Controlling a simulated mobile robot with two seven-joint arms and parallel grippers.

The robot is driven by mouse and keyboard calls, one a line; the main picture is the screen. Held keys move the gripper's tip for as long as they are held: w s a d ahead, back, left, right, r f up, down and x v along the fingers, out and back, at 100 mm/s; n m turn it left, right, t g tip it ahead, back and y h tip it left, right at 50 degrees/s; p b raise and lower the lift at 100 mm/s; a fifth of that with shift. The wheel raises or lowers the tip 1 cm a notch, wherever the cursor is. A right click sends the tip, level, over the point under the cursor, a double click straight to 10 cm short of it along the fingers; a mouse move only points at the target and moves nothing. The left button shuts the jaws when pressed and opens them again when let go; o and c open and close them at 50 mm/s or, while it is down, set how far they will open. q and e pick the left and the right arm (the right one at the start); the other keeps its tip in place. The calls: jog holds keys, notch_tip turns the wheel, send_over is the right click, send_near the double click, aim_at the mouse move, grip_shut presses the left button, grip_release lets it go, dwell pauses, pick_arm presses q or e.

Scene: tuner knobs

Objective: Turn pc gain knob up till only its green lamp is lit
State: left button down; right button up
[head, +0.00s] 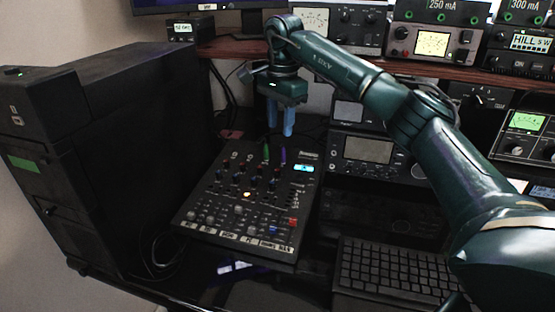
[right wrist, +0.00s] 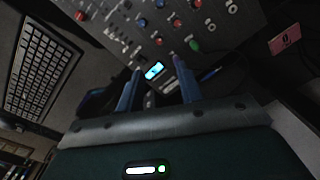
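The black mixer (head: 218,213) lies on the desk in the middle of the head view, with rows of small knobs and a strip of white labels along its front edge. One of these labels appears to read PC (head: 251,239). A lit amber lamp (head: 247,194) shows on the panel; I see no clearly lit green lamp. Which knob is the PC gain is too small to tell. My right gripper (head: 281,130) points down behind the mixer's back edge, its blue fingers apart and empty. In the right wrist view the open fingers (right wrist: 158,82) frame the mixer's lit display (right wrist: 154,70).
Green (head: 265,151) and purple (head: 283,155) plugs stand up at the mixer's back. A large black case (head: 110,150) stands at left, a keyboard (head: 395,272) at front right. Radio gear (head: 368,153) and a shelf (head: 400,72) with meters are behind.

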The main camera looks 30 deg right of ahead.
aim_at(278, 170)
jog(key=f, duration=0.6)
jog(key=f+b, duration=0.1)
jog(key=f, duration=0.5)
jog(key=shift+w+a+f+b, duration=0.2)
jog(key=shift+f+b, duration=0.1)
jog(key=shift+f, duration=0.1)
jog(key=shift+c, duration=0.6)
grip_shut()
